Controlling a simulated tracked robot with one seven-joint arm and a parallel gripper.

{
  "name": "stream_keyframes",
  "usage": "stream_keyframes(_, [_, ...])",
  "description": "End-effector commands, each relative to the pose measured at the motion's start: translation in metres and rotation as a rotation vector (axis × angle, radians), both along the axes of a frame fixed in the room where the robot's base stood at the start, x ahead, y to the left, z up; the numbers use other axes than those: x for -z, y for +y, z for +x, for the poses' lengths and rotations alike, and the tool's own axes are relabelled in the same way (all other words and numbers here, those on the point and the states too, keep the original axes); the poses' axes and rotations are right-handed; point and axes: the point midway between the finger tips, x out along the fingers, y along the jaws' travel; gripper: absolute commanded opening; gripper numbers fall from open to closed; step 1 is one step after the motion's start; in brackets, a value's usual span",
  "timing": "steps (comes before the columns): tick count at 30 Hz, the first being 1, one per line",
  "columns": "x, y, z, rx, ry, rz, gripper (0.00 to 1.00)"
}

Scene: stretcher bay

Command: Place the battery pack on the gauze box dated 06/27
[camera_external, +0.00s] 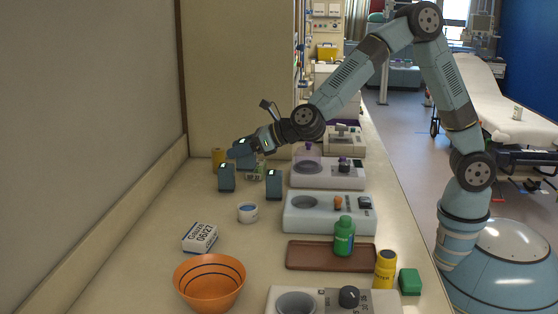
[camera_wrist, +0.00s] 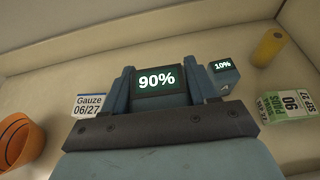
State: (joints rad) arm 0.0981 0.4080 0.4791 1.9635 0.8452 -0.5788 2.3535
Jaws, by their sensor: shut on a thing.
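My gripper (camera_wrist: 163,72) is shut on a dark blue battery pack whose screen reads 90% (camera_wrist: 158,82). In the external view my gripper (camera_external: 246,146) holds this pack (camera_external: 241,154) above the far part of the counter. The white gauze box (camera_external: 200,237) marked 06/27 lies on the counter near the orange bowl, apart from my gripper, with nothing on it. In the wrist view the gauze box (camera_wrist: 88,105) shows at the left, partly covered by my gripper. Another battery pack, reading 10% (camera_wrist: 222,72), stands right of my gripper in that view.
A green-and-white pads box (camera_wrist: 287,102) and a yellow cylinder (camera_wrist: 268,48) are nearby. A small white tub (camera_external: 247,212) and orange bowl (camera_external: 209,284) flank the gauze box. Devices line the right.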

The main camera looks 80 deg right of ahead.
Motion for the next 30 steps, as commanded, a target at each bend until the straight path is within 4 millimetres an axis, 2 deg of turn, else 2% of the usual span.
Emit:
stream_keyframes(4, [-0.005, 0.003, -0.007, -0.001, -0.003, 0.000, 0.08])
stream_keyframes(8, [-0.010, 0.019, -0.011, -0.008, -0.005, 0.000, 0.08])
stream_keyframes(21, [-0.037, 0.122, -0.030, -0.029, -0.008, -0.001, 0.08])
stream_keyframes(26, [-0.043, 0.145, -0.038, -0.035, -0.003, 0.000, 0.08])
stream_keyframes(30, [-0.045, 0.155, -0.040, -0.035, -0.001, 0.001, 0.08])
